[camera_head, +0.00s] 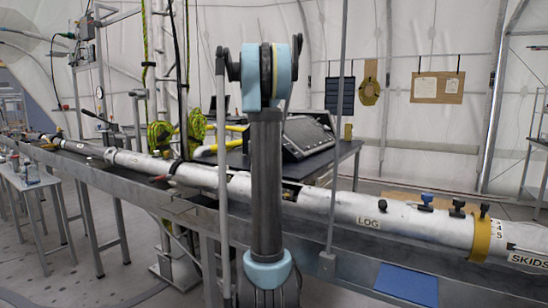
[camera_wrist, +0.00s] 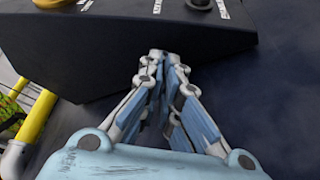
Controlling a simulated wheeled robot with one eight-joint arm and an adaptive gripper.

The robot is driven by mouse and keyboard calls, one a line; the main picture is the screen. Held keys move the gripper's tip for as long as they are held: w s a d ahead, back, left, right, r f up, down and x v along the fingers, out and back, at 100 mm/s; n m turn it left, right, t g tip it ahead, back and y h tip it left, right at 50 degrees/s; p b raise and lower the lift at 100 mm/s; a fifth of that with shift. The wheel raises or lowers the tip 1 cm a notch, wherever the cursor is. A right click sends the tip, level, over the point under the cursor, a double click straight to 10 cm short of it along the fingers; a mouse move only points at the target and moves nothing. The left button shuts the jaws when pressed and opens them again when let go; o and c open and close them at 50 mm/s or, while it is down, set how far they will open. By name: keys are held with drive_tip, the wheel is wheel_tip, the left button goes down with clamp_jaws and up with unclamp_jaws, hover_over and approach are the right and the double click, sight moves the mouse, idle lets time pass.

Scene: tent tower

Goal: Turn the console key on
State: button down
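The dark console (camera_head: 305,136) stands on a table behind my arm in the head view, with a sloped panel facing up. In the wrist view, the console's black side (camera_wrist: 95,62) fills the upper left. A round grey knob or switch (camera_wrist: 201,3) is cut off at the top edge, beside small white labels. I cannot tell whether it is the key. My gripper (camera_wrist: 167,62) has its fingertips drawn together in front of the console's lower side, below the grey knob. Nothing shows between the fingertips. Contact with the console cannot be judged.
A yellow part (camera_wrist: 60,2) sits at the console's upper left. A yellow rail (camera_wrist: 33,128) runs at the left in the wrist view. A long pale tube (camera_head: 320,203) lies on a metal beam in front of the table (camera_head: 344,154). Dark tabletop lies right of my gripper.

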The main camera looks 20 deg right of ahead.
drive_tip(key=shift+s+f+m+t, duration=0.1)
drive_tip(key=shift+m+t, duration=0.2)
drive_tip(key=shift+m, duration=0.1)
idle(0.4)
drive_tip(key=c, duration=1.8)
unclamp_jaws()
drive_tip(key=shift+s, duration=0.1)
drive_tip(key=shift+v, duration=5.9)
drive_tip(key=shift+f, duration=0.1)
